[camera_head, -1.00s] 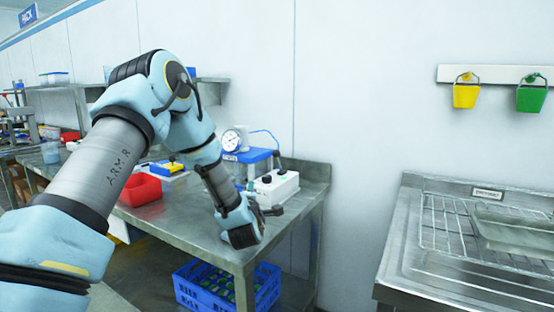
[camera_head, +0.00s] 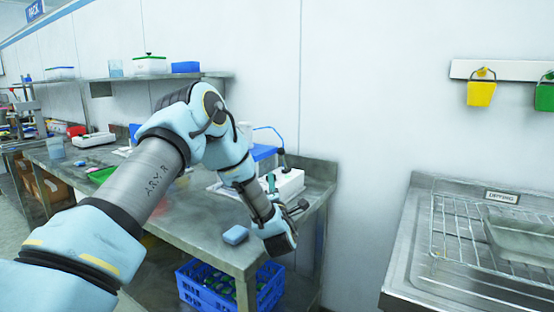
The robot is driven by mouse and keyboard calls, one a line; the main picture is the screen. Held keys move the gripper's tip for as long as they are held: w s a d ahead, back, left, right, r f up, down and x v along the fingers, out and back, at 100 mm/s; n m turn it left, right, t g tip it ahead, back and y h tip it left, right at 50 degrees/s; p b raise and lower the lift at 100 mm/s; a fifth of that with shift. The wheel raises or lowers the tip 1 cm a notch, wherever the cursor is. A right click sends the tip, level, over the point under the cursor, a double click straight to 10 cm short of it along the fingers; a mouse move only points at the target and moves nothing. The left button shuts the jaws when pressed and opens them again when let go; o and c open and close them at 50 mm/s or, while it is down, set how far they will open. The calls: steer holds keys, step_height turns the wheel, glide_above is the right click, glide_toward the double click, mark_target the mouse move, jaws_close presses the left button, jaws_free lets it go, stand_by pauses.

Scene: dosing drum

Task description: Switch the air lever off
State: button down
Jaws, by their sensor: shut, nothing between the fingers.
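A white box (camera_head: 290,184) stands at the back right of the steel bench, with a dark upright fitting (camera_head: 282,158) and a thin blue hose (camera_head: 270,129) above it. A small dark teal upright piece (camera_head: 271,183) shows at its left end. I cannot tell for certain which part is the air lever, or its position. My gripper (camera_head: 299,207) is shut and empty, just in front of the white box near the bench's right edge. I cannot tell whether it touches the box. My arm covers part of the bench and the blue unit (camera_head: 263,152) behind.
A blue block (camera_head: 235,235) lies near the bench's front edge. A blue crate (camera_head: 203,291) sits below the bench. A steel drying rack (camera_head: 410,262) stands at right beyond a gap. A shelf (camera_head: 130,80) with boxes is on the back wall.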

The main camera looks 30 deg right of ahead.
steer(key=p+x, duration=0.2)
steer(key=x, duration=0.5)
steer(key=shift+r+p, duration=0.25)
steer(key=shift+p, duration=0.15)
steer(key=w+d+p, duration=0.1)
steer(key=d+r+p, duration=0.1)
steer(key=d, duration=0.1)
steer(key=shift+w+d+r, duration=0.15)
steer(key=shift+w, duration=0.25)
steer(key=shift+d, duration=0.25)
steer(key=shift+w, duration=0.1)
